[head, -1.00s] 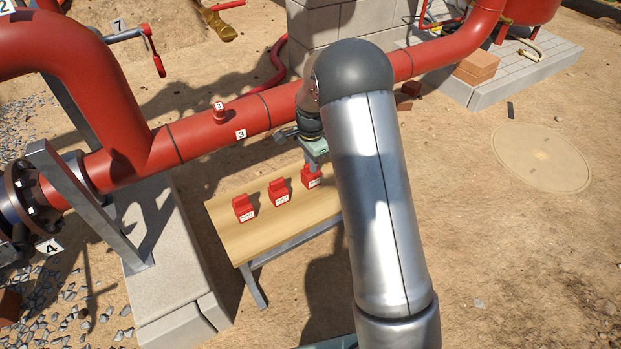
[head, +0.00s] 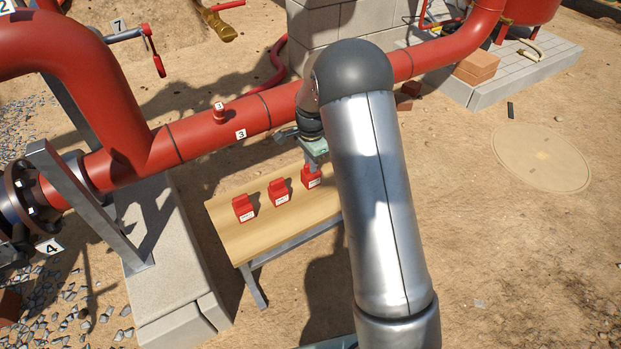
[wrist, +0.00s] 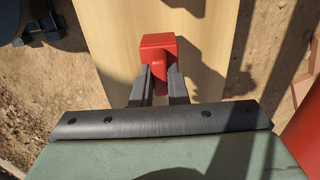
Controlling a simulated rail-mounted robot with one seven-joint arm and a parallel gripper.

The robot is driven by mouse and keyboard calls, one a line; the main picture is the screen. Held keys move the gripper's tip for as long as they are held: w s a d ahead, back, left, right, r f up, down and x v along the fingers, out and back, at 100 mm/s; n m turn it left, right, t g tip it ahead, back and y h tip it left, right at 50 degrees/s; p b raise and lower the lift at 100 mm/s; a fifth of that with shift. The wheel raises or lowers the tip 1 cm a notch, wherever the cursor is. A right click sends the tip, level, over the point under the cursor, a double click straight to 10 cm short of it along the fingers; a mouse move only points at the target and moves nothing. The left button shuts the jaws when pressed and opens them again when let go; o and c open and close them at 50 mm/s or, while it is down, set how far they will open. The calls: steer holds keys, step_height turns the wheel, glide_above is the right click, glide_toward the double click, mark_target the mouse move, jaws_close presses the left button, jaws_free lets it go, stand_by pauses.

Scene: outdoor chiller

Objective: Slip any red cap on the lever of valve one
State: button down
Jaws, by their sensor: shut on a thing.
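Three red caps with white labels are in the head view, in a row on a wooden bench: a left cap (head: 243,208), a middle cap (head: 279,192) and a right cap (head: 310,179). My gripper (head: 314,164) is at the right cap, with its fingers pointing down. In the wrist view the two dark fingers of my gripper (wrist: 160,90) are shut on the right cap (wrist: 158,42), which is upright at or just above the bench. My arm covers part of the bench's right end. I cannot tell which lever belongs to valve one.
The bench (head: 235,235) stands in front of a thick red pipe (head: 205,132) marked 3. A lever with a red end (head: 157,62) is at the upper left, near a plate marked 7 (head: 118,25). A concrete plinth (head: 170,260) is left of the bench. Open sand lies to the right.

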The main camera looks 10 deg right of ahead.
steer(key=shift+r+p, duration=1.9)
steer(key=shift+r, duration=0.5)
stand_by(5.6)
